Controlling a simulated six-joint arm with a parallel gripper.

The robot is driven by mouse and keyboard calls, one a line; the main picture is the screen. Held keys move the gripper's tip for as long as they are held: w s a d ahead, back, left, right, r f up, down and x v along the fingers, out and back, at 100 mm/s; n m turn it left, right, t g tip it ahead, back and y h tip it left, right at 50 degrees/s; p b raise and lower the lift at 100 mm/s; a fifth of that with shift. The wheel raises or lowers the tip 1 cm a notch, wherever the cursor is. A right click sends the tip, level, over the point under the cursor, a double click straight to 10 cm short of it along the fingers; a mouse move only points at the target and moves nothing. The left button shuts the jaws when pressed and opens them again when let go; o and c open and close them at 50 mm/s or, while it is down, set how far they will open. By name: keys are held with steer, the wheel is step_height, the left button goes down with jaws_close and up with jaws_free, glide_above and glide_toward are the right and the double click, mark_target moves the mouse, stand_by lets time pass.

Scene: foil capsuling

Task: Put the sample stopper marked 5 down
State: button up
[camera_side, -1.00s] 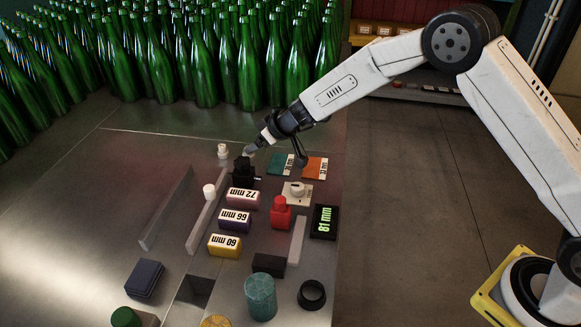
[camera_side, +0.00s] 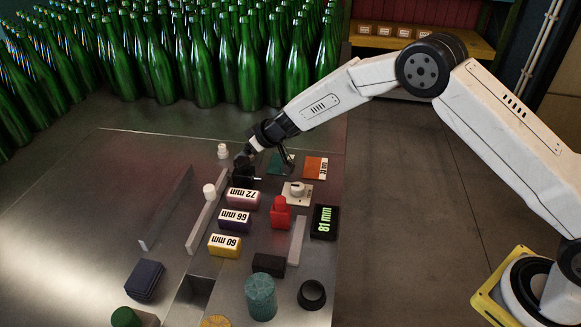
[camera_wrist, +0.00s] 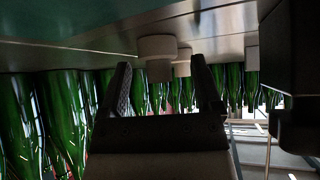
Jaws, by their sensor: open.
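In the side view, a white stopper (camera_side: 223,151) stands on the metal table left of my gripper (camera_side: 246,157). Another white-topped piece (camera_side: 210,190) stands nearer, by a long grey bar. No mark 5 can be read on either. My gripper is low at the black fixture (camera_side: 243,174), and its fingertips are hard to make out there. In the wrist view, which shows the table along the top, my gripper (camera_wrist: 162,82) is open. A pale stopper-like piece (camera_wrist: 157,47) shows between and beyond the fingertips, and others show behind it. I cannot tell whether the fingers touch it.
Labelled blocks marked 72 mm (camera_side: 242,198), 66 mm (camera_side: 234,219) and 60 mm (camera_side: 224,245) stand in a row. A red piece (camera_side: 280,213) and an 81 mm display (camera_side: 323,222) are to the right. Green bottles (camera_side: 205,70) crowd the back.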

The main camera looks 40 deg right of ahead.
jaws_close()
steer(key=shift+f, duration=0.15)
stand_by(0.4)
steer(key=shift+s, duration=0.1)
step_height(320, 180, up, 2)
steer(key=s+a+v, duration=0.1)
steer(key=v, duration=0.7)
steer(key=s+a+f+v, duration=0.1)
steer(key=v, duration=0.8)
steer(key=shift+s+a, duration=0.3)
steer(key=shift+s, duration=0.1)
